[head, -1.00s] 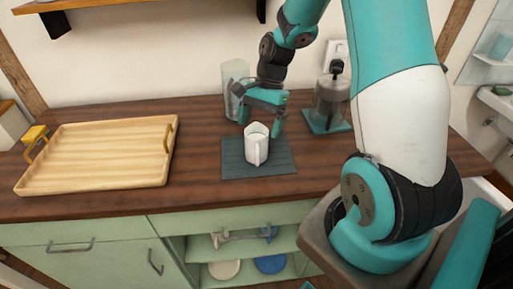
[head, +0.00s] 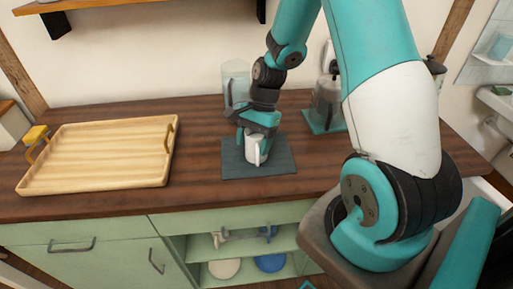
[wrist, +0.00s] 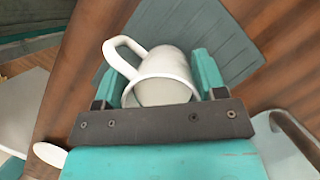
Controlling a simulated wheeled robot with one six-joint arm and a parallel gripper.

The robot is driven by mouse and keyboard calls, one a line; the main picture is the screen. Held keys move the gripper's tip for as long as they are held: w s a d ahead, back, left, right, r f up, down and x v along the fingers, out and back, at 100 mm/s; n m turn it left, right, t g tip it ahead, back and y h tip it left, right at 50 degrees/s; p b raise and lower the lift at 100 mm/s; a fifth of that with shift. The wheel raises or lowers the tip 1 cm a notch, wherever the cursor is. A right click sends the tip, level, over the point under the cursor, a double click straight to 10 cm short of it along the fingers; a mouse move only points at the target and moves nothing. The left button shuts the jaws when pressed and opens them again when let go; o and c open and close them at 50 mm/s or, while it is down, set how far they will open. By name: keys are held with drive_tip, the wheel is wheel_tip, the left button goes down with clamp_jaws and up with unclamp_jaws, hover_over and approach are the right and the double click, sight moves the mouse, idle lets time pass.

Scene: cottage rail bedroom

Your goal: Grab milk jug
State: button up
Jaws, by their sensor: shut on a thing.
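The white milk jug (head: 254,151) stands upright on a dark grey slatted mat (head: 232,170) on the wooden counter. My gripper (head: 257,141) is lowered over it from behind, and its teal fingers are shut on the jug's sides. In the wrist view the jug (wrist: 163,68) sits between the two fingers of my gripper (wrist: 165,80). Its handle loops out to the upper left, clear of the fingers. The near part of the jug is hidden behind the dark gripper bar.
A wooden tray (head: 100,179) with handles lies at the left of the counter. A clear pitcher (head: 236,80) stands behind my gripper. A glass coffee press (head: 327,100) on a teal mat stands behind right. Counter between tray and grey mat is free.

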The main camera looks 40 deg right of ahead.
drive_tip(key=shift+r, duration=0.15)
wheel_tip(320, 180, up, 20)
drive_tip(key=p, duration=0.1)
drive_tip(key=shift+f, duration=0.2)
idle(1.1)
